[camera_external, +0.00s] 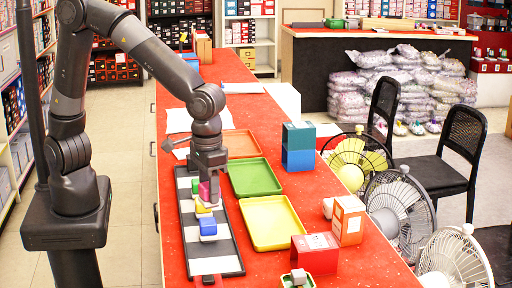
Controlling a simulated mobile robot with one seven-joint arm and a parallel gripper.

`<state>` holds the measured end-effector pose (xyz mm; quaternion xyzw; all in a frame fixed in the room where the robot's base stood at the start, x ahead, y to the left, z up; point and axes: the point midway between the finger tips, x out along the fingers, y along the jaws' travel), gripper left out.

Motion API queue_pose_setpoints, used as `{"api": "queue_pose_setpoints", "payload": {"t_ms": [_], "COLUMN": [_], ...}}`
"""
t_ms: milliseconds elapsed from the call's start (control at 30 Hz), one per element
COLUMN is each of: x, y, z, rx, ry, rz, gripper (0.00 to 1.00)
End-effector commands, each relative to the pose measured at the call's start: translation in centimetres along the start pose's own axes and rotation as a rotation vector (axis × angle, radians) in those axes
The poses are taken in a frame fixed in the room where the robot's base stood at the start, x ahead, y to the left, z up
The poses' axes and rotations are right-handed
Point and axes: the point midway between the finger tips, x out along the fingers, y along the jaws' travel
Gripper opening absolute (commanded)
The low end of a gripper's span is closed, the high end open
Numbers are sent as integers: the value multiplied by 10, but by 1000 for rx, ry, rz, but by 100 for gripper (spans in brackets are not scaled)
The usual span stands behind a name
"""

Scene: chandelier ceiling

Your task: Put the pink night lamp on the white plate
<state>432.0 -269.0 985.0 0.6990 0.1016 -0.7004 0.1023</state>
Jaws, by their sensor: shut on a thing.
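My gripper (208,192) points down over a black-and-white striped board (228,262) on the red counter. A small pink thing (204,190) shows at its fingertips, partly hidden by the fingers; I take it as the pink night lamp, and the gripper is shut on it. I cannot tell whether it touches the board or the pieces below. I cannot make out a separate white plate; the board has white panels.
Yellow (203,208) and blue (208,227) pieces sit on the board just below my gripper. Green (254,177) and yellow (271,222) trays lie to the right. Boxes (348,219) and a blue-green stack (298,147) stand further right. Fans and chairs are beyond the counter edge.

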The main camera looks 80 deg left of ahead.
Motion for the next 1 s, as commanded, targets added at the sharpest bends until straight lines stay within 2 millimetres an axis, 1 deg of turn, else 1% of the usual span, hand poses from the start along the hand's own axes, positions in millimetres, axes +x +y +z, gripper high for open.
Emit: {"api": "queue_pose_setpoints", "payload": {"t_ms": [33,167,200,367,500,567,733,867,900,967,1000], "x": [0,-1,-1,-2,-2,-2,-3,-3,-3,-4,-4], "y": [-14,-48,-59,-105,-148,-167,-223,-266,-280,-300,-313], "z": [-15,-46,-55,-87,-110,-118,-137,-146,-148,-150,-151], "rx": [-37,-115,-139,-235,-318,-354,-455,-532,-556,-593,-616], "ry": [0,0,0,0,0,0,1,1,1,1,2], "rz": [1,1,1,1,2,2,2,2,2,2,2], "gripper": [18,18,18,18,18,18,18,18,18,18,18]}}
